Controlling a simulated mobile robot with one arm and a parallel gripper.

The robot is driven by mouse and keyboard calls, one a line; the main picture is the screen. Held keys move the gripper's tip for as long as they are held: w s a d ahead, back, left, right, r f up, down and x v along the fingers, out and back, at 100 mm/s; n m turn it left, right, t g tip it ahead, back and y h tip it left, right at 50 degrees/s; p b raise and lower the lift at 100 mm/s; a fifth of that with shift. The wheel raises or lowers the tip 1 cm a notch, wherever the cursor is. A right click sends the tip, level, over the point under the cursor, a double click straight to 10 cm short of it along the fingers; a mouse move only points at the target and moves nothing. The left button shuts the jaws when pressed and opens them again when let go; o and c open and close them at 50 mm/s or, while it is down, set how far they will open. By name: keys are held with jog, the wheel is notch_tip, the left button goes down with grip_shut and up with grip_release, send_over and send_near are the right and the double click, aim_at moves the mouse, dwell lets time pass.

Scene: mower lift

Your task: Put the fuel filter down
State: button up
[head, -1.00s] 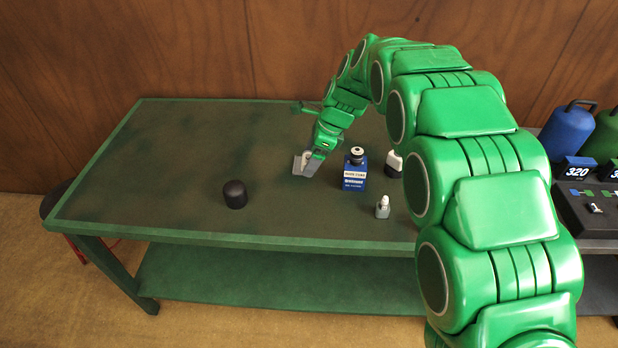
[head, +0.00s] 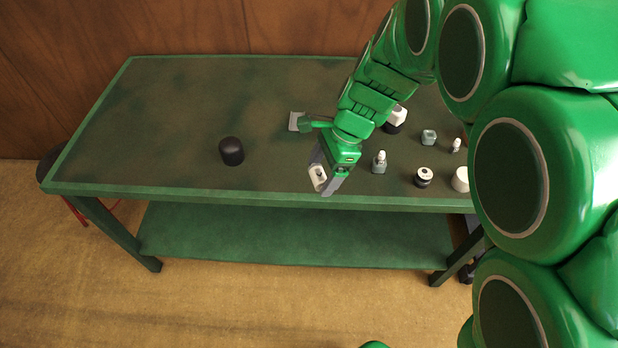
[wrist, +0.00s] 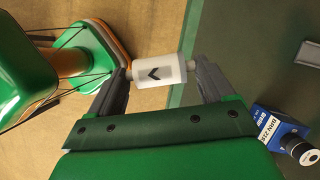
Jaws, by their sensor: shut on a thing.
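The fuel filter (wrist: 158,72) is a white cylinder with a black chevron mark and a narrow grey stub at its end. My gripper (wrist: 160,78) is shut on it, with one finger at each end. In the head view my gripper (head: 326,180) holds the filter (head: 317,175) at the front edge of the green workbench (head: 180,110). In the wrist view tan floor lies behind the filter, and the bench edge is just to its right. The filter's height above the bench is hard to tell.
A black cylinder (head: 231,151) stands on the bench, left of my gripper. Several small bottles and caps, including a white-capped bottle (head: 379,162), stand to the right. A blue box (wrist: 283,132) shows in the wrist view. The bench's left part is mostly clear.

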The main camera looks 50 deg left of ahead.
jog(key=w+a+f, duration=0.1)
jog(key=a+f, duration=0.1)
jog(key=w+a+f, duration=0.2)
jog(key=a+f, duration=0.1)
jog(key=w+a+f, duration=0.1)
jog(key=a+f, duration=0.2)
jog(key=shift+w+f, duration=0.25)
jog(key=shift+w, duration=0.15)
jog(key=shift+w+a+f+n, duration=0.3)
jog(key=shift+w+a+f, duration=0.1)
jog(key=shift+a+f, duration=0.4)
jog(key=shift+f, duration=1.55)
jog(key=shift+f, duration=0.1)
jog(key=o, duration=0.9)
